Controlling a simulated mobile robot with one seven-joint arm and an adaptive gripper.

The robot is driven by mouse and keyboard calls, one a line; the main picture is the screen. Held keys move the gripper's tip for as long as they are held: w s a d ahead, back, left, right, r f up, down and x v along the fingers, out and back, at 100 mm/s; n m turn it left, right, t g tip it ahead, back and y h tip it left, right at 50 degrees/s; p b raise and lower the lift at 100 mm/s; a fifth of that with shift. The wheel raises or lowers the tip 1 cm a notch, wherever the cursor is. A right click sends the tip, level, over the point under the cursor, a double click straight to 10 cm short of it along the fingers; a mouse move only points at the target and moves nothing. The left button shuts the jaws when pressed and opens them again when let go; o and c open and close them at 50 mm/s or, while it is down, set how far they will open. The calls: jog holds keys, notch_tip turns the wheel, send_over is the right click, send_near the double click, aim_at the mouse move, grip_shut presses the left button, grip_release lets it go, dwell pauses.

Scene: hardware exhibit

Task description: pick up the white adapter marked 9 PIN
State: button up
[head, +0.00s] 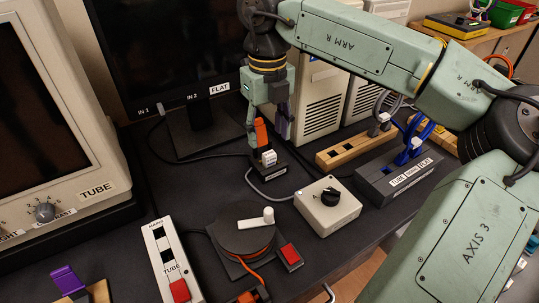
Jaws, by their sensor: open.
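A small white block (269,157), likely the adapter, sits at a black stand (266,169) on the dark bench; its marking is too small to read. My gripper (273,130) points down just above it and is open. An orange part (261,133) shows directly above the white block, at the left side of the gripper. I cannot tell whether the gripper touches the block.
A white box with a black knob (331,197) stands in front right of the stand. A grey block with blue connectors (400,178) is right. A monitor (165,55) stands behind.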

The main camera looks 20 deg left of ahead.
aim_at(270, 154)
jog(key=shift+w+d+f+p, duration=0.15)
jog(key=shift+f+p, duration=0.3)
jog(key=shift+f, duration=1.2)
jog(key=shift+w+a+f+p, duration=0.15)
jog(key=shift+f+p, duration=0.3)
jog(key=shift+f, duration=1.2)
jog(key=shift+d, duration=0.1)
grip_shut()
